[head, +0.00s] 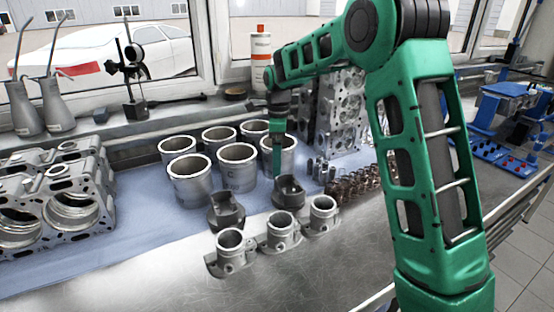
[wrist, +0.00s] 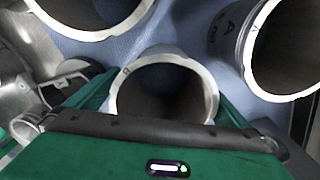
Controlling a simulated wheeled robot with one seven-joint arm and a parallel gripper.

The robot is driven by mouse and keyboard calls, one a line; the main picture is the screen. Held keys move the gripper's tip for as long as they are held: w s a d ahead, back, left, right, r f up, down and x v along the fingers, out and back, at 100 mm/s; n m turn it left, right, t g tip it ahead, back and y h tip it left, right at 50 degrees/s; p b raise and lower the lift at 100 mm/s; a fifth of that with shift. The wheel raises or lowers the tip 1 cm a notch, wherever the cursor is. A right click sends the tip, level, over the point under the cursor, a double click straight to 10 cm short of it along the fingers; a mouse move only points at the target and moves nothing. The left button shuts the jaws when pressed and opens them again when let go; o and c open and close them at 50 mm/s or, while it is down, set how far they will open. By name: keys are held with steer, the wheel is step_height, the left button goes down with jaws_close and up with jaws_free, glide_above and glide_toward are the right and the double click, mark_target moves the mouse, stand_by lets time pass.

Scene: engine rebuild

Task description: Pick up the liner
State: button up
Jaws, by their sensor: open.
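Several grey metal liners with bright rims stand upright on the blue mat in the head view; one is the front left liner (head: 189,178). My green gripper (head: 278,160) points down at the rightmost liner (head: 291,146) and partly hides it. In the wrist view, the open fingers of my gripper (wrist: 165,105) lie on either side of one liner (wrist: 122,103), whose open rim shows between them. The palm hides the near part of this liner. I cannot tell whether the fingers touch its wall. Other liners (wrist: 247,55) stand close by at the upper left and right.
An engine block (head: 50,200) is at left, a cylinder head (head: 340,110) behind, and springs (head: 356,184) at right. The front metal bench (head: 330,265) is clear.

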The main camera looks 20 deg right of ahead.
steer(key=shift+s+a+f, duration=0.15)
steer(key=shift+s+f, duration=0.05)
steer(key=shift+f, duration=0.75)
steer(key=c, duration=1.2)
steer(key=shift+r, duration=0.15)
